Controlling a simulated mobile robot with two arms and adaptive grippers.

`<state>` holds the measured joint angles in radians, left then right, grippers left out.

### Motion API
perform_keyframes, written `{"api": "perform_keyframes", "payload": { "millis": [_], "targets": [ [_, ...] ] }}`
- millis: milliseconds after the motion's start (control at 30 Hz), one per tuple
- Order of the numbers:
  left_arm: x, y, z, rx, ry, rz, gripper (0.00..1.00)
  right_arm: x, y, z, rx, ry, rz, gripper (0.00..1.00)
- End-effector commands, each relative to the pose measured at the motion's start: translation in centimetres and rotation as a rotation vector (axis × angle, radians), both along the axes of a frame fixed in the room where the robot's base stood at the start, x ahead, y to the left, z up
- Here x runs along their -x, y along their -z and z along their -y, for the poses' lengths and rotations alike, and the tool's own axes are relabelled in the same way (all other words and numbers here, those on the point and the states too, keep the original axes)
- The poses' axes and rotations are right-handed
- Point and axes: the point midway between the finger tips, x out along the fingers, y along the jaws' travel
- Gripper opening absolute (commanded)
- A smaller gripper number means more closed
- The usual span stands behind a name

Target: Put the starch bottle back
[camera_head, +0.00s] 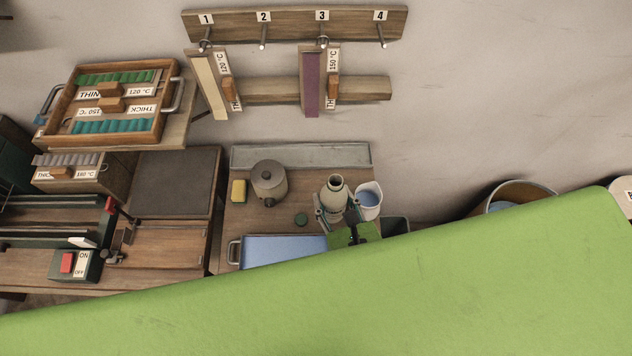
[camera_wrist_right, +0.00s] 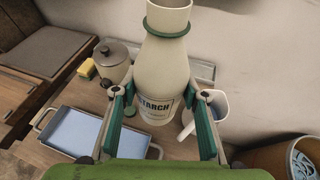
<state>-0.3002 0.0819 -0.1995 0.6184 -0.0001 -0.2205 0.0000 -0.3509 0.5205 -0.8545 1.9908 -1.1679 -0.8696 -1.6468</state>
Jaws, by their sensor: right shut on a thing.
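The cream starch bottle (camera_head: 336,190) is upright over the right part of the wooden bench in the head view, its top open. In the right wrist view the bottle (camera_wrist_right: 165,70) shows a green ring at its neck and a STARCH label. My right gripper (camera_head: 341,214) is shut on the bottle, with a green finger on each side of its body in the wrist view (camera_wrist_right: 161,97). I cannot tell whether its base touches the bench. A small round green cap (camera_head: 301,219) lies on the bench left of the bottle. My left gripper is not in view.
A white jug (camera_head: 368,200) of bluish liquid stands close right of the bottle. A lidded pot (camera_head: 269,183), yellow sponge (camera_head: 239,191) and blue tray (camera_head: 285,251) are to the left. A grey ledge (camera_head: 300,156) runs behind. My large green arm hides the foreground.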

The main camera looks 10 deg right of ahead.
Motion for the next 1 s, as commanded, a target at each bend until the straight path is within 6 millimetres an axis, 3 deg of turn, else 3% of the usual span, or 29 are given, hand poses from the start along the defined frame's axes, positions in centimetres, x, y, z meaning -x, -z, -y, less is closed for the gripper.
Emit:
{"api": "perform_keyframes", "payload": {
  "millis": [167, 367, 633, 1000],
  "targets": [
    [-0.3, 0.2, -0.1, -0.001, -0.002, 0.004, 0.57, -4.0, 1.5, -0.3, -0.001, 0.002, 0.008, 0.1],
    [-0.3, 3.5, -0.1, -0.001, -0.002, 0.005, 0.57, -8.7, 4.2, -0.8, -0.003, 0.002, 0.009, 0.1],
    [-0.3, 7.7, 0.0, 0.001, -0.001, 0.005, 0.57, -11.6, 8.0, -1.0, -0.002, 0.002, 0.006, 0.1],
    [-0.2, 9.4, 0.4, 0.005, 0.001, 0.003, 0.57, -12.9, 9.3, -1.1, -0.001, 0.003, 0.005, 0.1]
  ]
}}
